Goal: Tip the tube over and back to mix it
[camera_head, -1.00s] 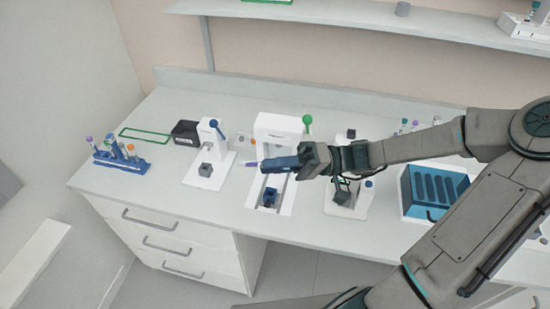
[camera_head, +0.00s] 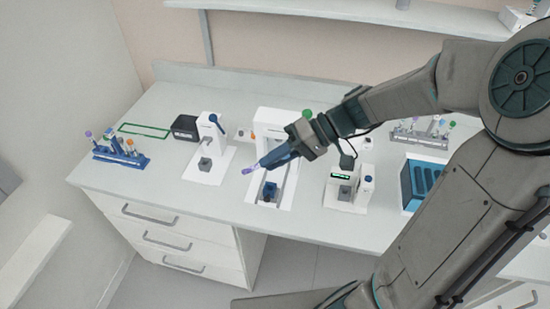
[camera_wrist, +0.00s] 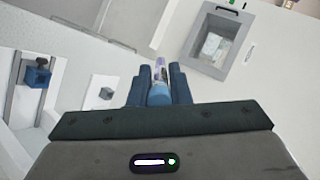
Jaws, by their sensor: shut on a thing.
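My gripper (camera_head: 270,161) is shut on a tube (camera_head: 250,170) above the bench, in front of the white frame-shaped device. In the head view only the tube's purple-tinted end shows, pointing down and to the left. In the wrist view the tube (camera_wrist: 157,92) lies between the two blue fingers (camera_wrist: 155,78), with a light blue cap or end nearest the camera and a clear part with purple beyond it. The tube looks tilted; the fingers hide its middle.
The white frame-shaped device (camera_head: 272,116) stands close behind my gripper. White devices stand to its left (camera_head: 207,130) and right (camera_head: 362,190). A blue tube rack (camera_head: 120,157) is at the far left. A blue box (camera_head: 420,180) is at the right. The bench's front left is clear.

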